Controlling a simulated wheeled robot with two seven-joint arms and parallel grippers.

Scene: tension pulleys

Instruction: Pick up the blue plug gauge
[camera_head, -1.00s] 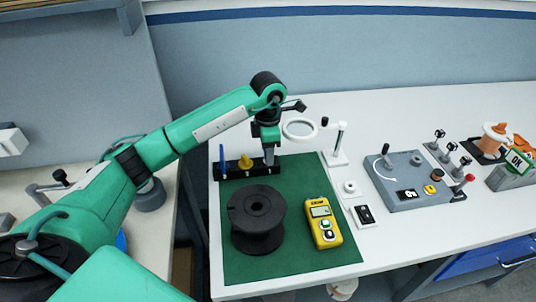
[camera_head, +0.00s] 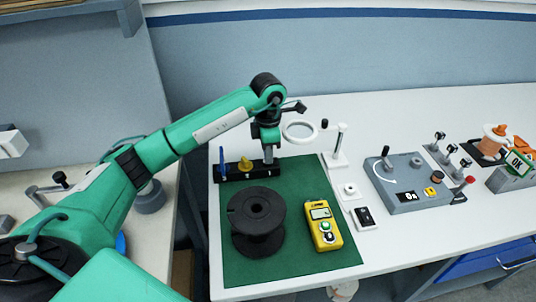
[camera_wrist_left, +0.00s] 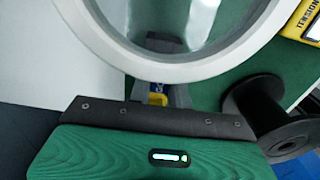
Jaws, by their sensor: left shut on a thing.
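A black rack (camera_head: 236,172) stands at the back left of the green mat. A thin blue upright piece (camera_head: 222,160) stands at its left end and a yellow plug gauge (camera_head: 245,163) near its middle. My left gripper (camera_head: 268,157) points down at the rack's right end. It is shut, and its fingers hide most of what they hold. In the left wrist view, a small blue and yellow patch (camera_wrist_left: 157,98) shows at the grey fingers; I take its blue part to be the blue plug gauge. My right gripper is in neither view.
A black spool (camera_head: 256,222) and a yellow tension meter (camera_head: 323,226) are on the green mat (camera_head: 300,185). A white ring magnifier (camera_head: 299,131) stands close right of my gripper; a large pale ring (camera_wrist_left: 170,70) fills much of the left wrist view. A grey control box (camera_head: 405,180) stands further right.

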